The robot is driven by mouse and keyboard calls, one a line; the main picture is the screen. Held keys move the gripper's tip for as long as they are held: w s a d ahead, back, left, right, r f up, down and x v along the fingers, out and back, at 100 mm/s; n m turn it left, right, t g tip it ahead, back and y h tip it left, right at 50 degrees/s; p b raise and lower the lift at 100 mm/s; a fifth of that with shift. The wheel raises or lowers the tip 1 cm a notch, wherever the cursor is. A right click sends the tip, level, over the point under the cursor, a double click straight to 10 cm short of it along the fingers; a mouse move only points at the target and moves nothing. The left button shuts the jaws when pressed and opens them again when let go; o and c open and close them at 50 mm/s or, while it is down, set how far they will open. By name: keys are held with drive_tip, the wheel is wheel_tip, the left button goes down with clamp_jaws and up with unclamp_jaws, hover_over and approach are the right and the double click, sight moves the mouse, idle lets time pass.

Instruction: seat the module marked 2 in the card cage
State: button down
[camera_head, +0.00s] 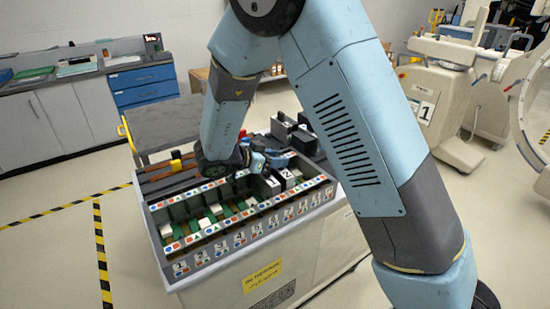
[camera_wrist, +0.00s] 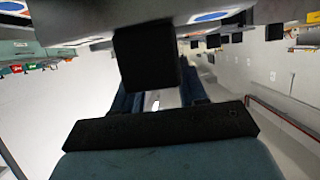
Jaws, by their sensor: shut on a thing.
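The card cage (camera_head: 239,240) is a grey open-top box on a covered cart. Its rails carry coloured marks, and its front wall has a row of numbered labels. A dark module with a white label reading 2 (camera_head: 288,176) shows at the right part of the cage, upright. Another dark module (camera_head: 268,185) stands just left of it. My gripper (camera_head: 266,161) is over the cage's back right part, close to these modules. In the wrist view it is shut on a dark block (camera_wrist: 146,65) near the cage rail (camera_wrist: 210,16). The block's label and lower end are hidden.
Dark modules (camera_head: 283,125) stand in a group behind the cage. White and green parts (camera_head: 215,209) fill the cage's left and middle. A dark cart (camera_head: 165,124) is behind on the left, and a beige machine (camera_head: 437,95) is at the right. Open floor lies at left.

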idle(0.4)
drive_tip(key=c, duration=0.5)
unclamp_jaws()
drive_tip(key=shift+a, duration=0.1)
drive_tip(key=v, duration=1.3)
drive_tip(key=shift+s+a, duration=0.2)
drive_tip(key=shift+a, duration=0.05)
drive_tip(key=shift+w, duration=0.1)
